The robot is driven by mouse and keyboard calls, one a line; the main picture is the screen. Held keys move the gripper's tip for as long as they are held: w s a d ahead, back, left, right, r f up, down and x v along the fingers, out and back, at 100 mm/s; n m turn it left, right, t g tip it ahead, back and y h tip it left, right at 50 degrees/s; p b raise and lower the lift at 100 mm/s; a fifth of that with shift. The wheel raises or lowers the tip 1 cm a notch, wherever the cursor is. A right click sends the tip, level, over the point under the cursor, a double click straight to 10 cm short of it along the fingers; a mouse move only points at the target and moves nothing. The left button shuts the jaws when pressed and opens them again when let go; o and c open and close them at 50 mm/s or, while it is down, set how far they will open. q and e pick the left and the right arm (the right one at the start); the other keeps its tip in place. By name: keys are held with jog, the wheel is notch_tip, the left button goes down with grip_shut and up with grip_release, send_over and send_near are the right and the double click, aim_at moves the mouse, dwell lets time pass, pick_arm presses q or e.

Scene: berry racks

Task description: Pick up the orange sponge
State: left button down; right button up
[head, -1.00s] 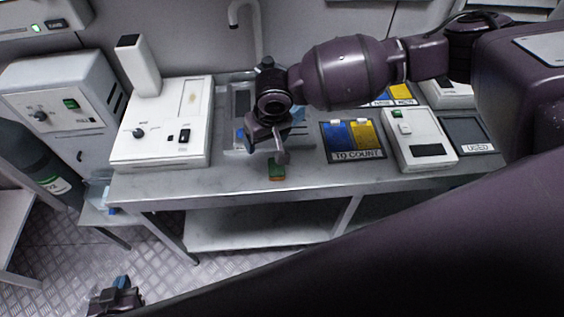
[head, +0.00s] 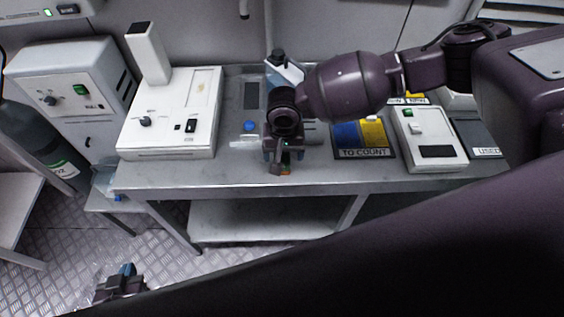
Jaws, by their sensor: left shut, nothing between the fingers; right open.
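The orange sponge (head: 286,172) lies near the front edge of the metal table, mostly hidden behind my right gripper; only a small orange bit shows. My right gripper (head: 282,166) points down over the sponge with its fingers at it. It is open; whether the fingers touch the sponge or stand on both sides of it, I cannot tell. My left gripper (head: 121,285) is at the lower left, low above the floor and away from the table. It is shut and empty.
A white instrument (head: 170,137) stands left on the table (head: 235,176). Right of my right gripper are the "TO COUNT" tray (head: 362,153) and a white device (head: 431,140). A blue round thing (head: 249,127) and a bottle (head: 284,66) stand behind. The table's front strip is clear.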

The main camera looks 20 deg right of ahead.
jog(key=shift+w+a+f, duration=0.15)
jog(key=shift+f, duration=2.15)
jog(key=shift+c, duration=0.4)
jog(key=c, duration=0.9)
